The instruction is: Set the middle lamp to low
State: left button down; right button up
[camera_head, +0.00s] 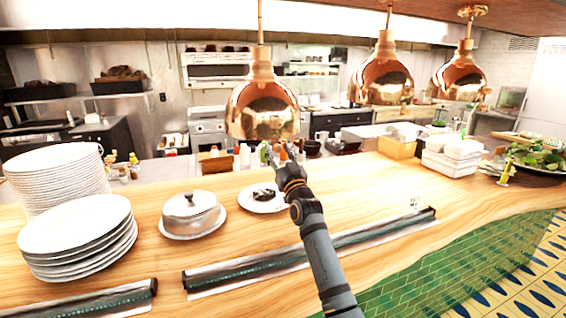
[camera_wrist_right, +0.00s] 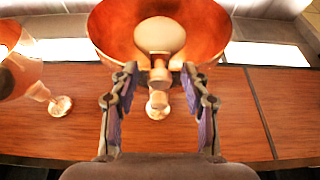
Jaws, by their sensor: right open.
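Three copper lamps hang in a row over the wooden counter: the left lamp (camera_head: 262,103), the middle lamp (camera_head: 381,78) and the right lamp (camera_head: 461,78). My right gripper (camera_head: 284,152) is raised above the counter, just below the left lamp's rim in the head view. In the right wrist view my right gripper (camera_wrist_right: 160,82) is open and empty, its fingers spread below a copper shade (camera_wrist_right: 105,28) with a pale round bulb (camera_wrist_right: 160,35) inside. Which lamp this is, I cannot tell. Part of another copper lamp (camera_wrist_right: 15,75) shows at left. My left gripper is out of view.
Plate stacks (camera_head: 80,232), a cloche (camera_head: 192,212) and a plate with dark food (camera_head: 262,198) stand on the counter (camera_head: 360,195). White containers (camera_head: 453,158) and a salad platter (camera_head: 530,160) are at right. Lamp rods rise toward the ceiling.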

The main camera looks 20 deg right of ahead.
jog(key=v, duration=1.1)
